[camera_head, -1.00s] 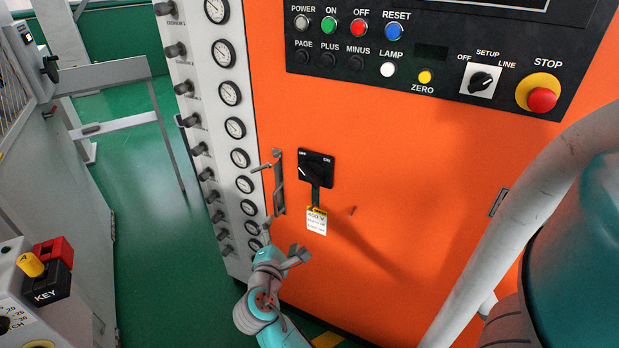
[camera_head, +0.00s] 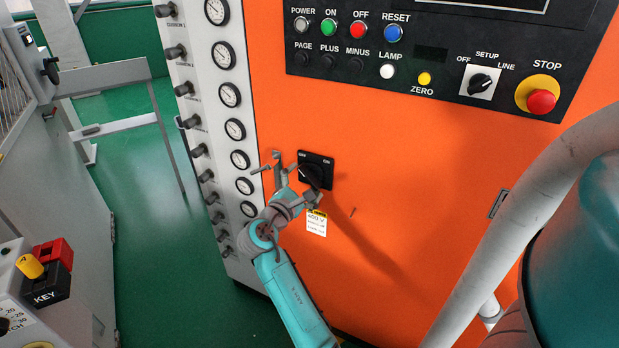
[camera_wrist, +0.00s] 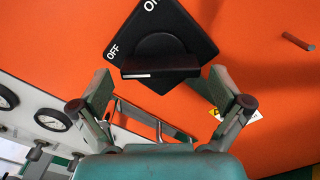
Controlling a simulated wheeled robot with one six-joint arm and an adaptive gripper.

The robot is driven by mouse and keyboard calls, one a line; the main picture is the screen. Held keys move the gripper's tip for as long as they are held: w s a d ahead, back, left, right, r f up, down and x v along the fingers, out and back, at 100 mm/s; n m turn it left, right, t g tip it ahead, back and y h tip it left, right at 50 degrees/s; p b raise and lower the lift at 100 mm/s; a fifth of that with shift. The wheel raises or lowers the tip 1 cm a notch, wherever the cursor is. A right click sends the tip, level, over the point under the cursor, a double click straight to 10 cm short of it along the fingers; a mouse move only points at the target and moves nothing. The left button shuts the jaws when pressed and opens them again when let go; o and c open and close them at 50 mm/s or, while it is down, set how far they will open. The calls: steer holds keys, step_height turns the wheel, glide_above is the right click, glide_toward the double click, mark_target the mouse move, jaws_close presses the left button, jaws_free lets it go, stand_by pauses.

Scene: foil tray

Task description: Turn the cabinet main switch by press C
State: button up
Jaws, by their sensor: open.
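The cabinet main switch is a black square plate (camera_head: 325,160) with OFF and ON labels on the orange cabinet front. In the wrist view its black bar-shaped knob (camera_wrist: 160,65) lies crosswise, its white mark at the left, on the OFF side. My gripper (camera_head: 297,184) is open just in front of the switch and hides part of it in the head view. In the wrist view my fingertips (camera_wrist: 161,84) stand on either side of the knob's lower edge, apart from it.
A metal door handle (camera_head: 279,168) is close left of the switch, and a yellow-and-white tag (camera_head: 316,223) hangs below it. A gauge column (camera_head: 235,130) runs at the left. A control panel (camera_head: 420,75) with buttons and a red STOP knob is above.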

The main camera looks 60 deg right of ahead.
mark_target(310, 176)
steer(key=shift+d, duration=1.3)
steer(key=shift+c, duration=0.3)
steer(key=c, duration=0.9)
steer(key=shift+o, duration=0.3)
